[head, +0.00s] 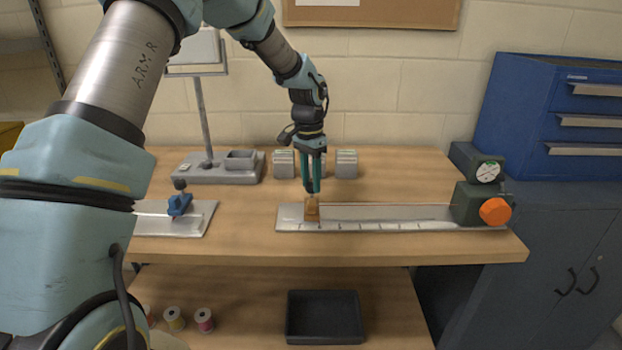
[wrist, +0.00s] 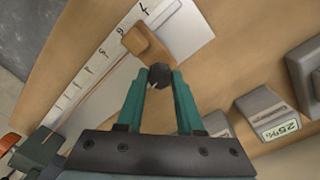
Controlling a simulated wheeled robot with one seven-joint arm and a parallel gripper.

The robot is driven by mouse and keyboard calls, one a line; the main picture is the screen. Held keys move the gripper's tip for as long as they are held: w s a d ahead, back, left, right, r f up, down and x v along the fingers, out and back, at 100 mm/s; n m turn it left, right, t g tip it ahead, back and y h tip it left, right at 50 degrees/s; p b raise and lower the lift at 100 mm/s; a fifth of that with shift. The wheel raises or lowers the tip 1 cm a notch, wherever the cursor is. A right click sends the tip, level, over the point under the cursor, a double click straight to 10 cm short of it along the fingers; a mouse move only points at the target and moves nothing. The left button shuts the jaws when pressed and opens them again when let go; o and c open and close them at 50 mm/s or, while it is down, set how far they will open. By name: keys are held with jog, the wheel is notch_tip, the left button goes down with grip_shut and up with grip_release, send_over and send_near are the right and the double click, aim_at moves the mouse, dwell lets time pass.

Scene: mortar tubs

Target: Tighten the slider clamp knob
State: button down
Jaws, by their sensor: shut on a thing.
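My gripper (head: 312,190) points down over the left end of the long scaled rail (head: 400,222) on the bench. Below its fingers, the brown slider clamp (head: 312,211) sits on the rail. In the wrist view, the dark knob (wrist: 159,76) is between the two teal fingertips, which are shut on it. In the head view the fingers hide the knob.
A green box with an orange knob (head: 495,211) and a dial (head: 488,172) stands at the rail's right end. A blue clamp (head: 180,204) sits on a plate at left. Grey blocks (head: 346,164) and a stand (head: 200,168) are behind. A dark tray (head: 324,335) lies on the lower shelf.

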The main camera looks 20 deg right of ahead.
aim_at(310, 183)
jog(key=shift+w+m, duration=0.1)
jog(key=shift+m, duration=0.7)
jog(key=c, duration=0.5)
grip_release()
jog(key=shift+c, duration=0.2)
notch_tip(310, 183, up, 11)
jog(key=b, duration=0.2)
jog(key=shift+w+b, duration=0.2)
jog(key=shift+b, duration=0.15)
jog(key=shift+f, duration=0.1)
